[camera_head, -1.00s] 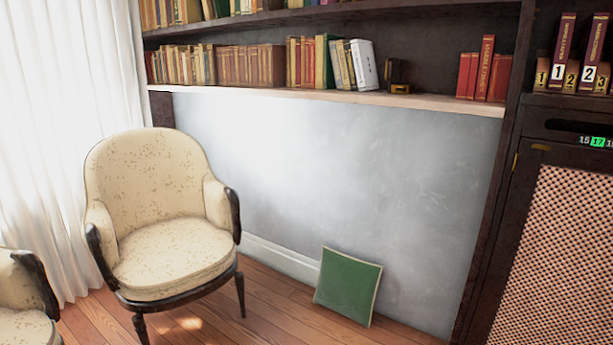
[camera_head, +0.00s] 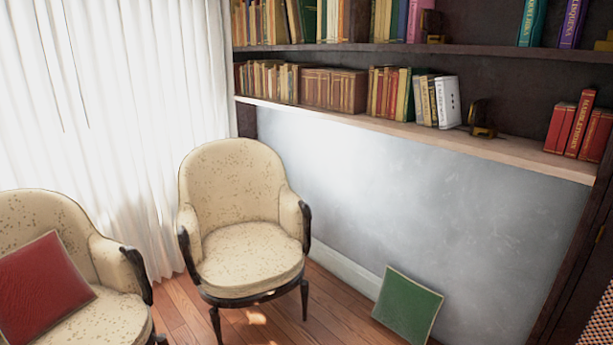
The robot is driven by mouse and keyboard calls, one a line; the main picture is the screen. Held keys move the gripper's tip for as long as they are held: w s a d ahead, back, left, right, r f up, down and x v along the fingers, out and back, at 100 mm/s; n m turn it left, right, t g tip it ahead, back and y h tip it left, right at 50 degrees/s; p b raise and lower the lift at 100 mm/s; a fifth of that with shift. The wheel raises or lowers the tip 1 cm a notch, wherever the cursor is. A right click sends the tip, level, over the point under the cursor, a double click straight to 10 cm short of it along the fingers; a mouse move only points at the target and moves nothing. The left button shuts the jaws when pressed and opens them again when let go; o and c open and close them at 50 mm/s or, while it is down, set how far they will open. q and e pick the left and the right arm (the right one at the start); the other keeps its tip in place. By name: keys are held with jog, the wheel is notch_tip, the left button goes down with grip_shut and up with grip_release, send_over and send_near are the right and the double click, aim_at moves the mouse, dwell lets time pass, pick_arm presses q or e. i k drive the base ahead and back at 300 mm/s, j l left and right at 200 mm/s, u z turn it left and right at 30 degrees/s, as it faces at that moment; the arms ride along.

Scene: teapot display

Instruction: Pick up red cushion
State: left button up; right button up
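The red cushion (camera_head: 44,287) is in the head view at the lower left. It leans tilted on the seat of a cream patterned armchair (camera_head: 117,316), and its left part is cut off by the picture's edge. Neither of my grippers shows in the head view.
A second cream armchair (camera_head: 246,258) stands empty to the right. A green cushion (camera_head: 407,305) leans against the grey wall (camera_head: 430,205). Bookshelves (camera_head: 390,122) hang above, and a white curtain (camera_head: 110,120) covers the left. Some wooden floor (camera_head: 330,320) is clear between chair and green cushion.

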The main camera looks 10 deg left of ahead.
aim_at(41, 285)
jog(key=j+u, duration=0.1)
jog(key=u, duration=1.95)
